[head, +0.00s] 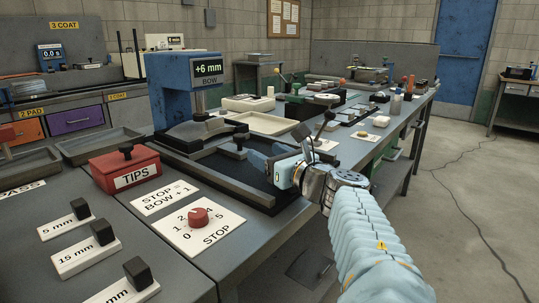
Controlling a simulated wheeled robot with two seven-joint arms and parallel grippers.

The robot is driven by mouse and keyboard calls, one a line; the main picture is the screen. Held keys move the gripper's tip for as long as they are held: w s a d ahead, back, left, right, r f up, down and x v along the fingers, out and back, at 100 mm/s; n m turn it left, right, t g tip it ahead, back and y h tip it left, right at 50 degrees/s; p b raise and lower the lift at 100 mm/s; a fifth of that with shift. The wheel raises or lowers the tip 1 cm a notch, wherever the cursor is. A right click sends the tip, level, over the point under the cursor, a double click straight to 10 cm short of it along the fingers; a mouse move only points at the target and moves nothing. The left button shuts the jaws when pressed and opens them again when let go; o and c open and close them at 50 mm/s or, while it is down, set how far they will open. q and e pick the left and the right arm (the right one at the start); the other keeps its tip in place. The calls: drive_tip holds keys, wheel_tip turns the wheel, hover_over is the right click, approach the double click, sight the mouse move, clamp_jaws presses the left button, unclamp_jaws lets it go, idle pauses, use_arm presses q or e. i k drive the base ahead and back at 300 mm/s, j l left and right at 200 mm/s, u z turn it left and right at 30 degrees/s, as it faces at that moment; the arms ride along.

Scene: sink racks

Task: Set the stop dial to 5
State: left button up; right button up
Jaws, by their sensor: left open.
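The stop dial (198,217) is a red round knob on a white card marked STOP, with numbers around it, on the near bench. The knob's pointer is too small to read with certainty. A white card (164,196) behind it reads "STOP = BOW + 1". The blue press has a display (207,71) reading "+6 mm" above the word BOW. My left gripper (260,164) is open, above the dark bed of the press, to the right of and beyond the dial, not touching it. Its fingers are partly hidden by its own hand. My right gripper is out of view.
A red TIPS box (125,168) stands left of the dial. Black-knobbed blocks marked 5 mm (65,222) and 15 mm (86,254) sit nearer. The press bed's raised frame (225,187) lies behind the dial. The bench edge is just right of the dial.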

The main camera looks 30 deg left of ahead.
sight(198, 217)
drive_tip(key=k+l, duration=0.1)
drive_tip(key=l, duration=0.25)
drive_tip(key=k+l, duration=0.1)
drive_tip(key=l, duration=0.25)
drive_tip(key=k+l, duration=0.1)
drive_tip(key=l, duration=0.25)
drive_tip(key=k+l, duration=0.1)
drive_tip(key=l, duration=0.25)
